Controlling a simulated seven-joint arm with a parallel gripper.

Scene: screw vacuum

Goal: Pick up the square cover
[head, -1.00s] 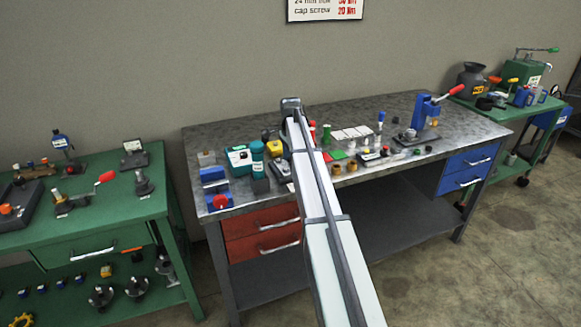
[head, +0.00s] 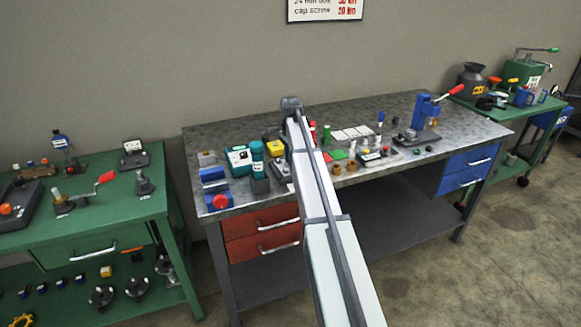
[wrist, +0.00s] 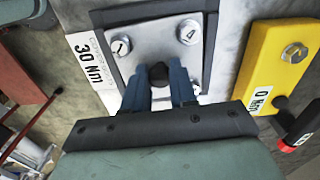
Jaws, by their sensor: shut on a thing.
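The square cover (wrist: 153,48) is a light grey metal plate with a round black knob (wrist: 158,72) at its middle. Numbered round screw heads show at its two far corners in the wrist view. It lies within a dark square frame (wrist: 212,40); I cannot tell whether it is raised from it. My gripper (wrist: 160,80) has its two blue-grey fingers shut on the knob, one on each side. The near part of the cover is hidden behind the fingers and the gripper body. In the head view my arm hides the fingers.
A yellow block (wrist: 279,65) with a screw and a "0 Nm" label stands close on the right in the wrist view. A white "30 Nm" label (wrist: 88,60) lies left of the frame. The metal workbench (head: 370,118) holds several tools and small parts; its back strip is clear.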

